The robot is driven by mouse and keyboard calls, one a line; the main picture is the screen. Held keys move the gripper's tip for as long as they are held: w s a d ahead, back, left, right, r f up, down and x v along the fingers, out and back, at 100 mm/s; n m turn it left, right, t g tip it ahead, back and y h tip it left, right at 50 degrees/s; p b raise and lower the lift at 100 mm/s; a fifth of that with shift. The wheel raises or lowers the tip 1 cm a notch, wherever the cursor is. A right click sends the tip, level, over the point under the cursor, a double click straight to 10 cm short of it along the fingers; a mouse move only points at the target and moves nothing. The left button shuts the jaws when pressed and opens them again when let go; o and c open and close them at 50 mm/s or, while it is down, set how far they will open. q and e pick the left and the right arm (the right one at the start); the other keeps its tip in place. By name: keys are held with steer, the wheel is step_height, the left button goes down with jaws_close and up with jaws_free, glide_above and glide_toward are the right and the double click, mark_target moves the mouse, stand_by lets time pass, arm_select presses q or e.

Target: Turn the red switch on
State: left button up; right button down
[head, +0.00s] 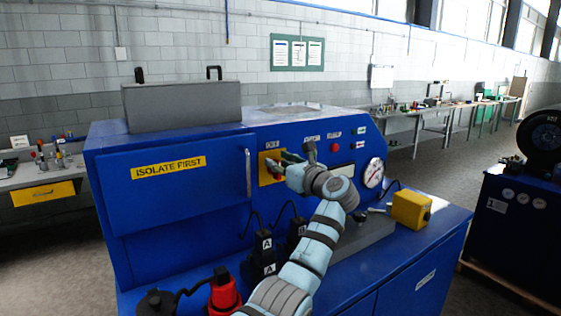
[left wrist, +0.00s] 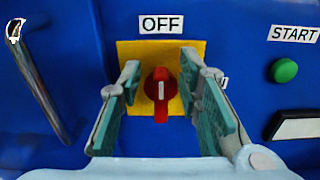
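The red switch (left wrist: 161,93) sits on a yellow plate (left wrist: 133,50) on the blue panel. Its handle stands upright, with its white mark toward the OFF label (left wrist: 161,24) above. A second label at the plate's right is mostly hidden by a finger. My left gripper (left wrist: 162,92) is open, with one finger on each side of the switch and gaps between fingers and handle. In the head view my left gripper (head: 283,166) is in front of the yellow plate (head: 264,178) and hides most of the switch. My right gripper is not in view.
A green START button (left wrist: 284,70) is right of the switch, and a metal door handle (left wrist: 38,75) is left. In the head view a yellow box (head: 409,210) and black plugs (head: 262,255) stand on the machine's ledge.

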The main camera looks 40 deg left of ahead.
arm_select(q)
steer(key=shift+f, duration=0.1)
jaws_close()
steer(key=shift+w, duration=0.1)
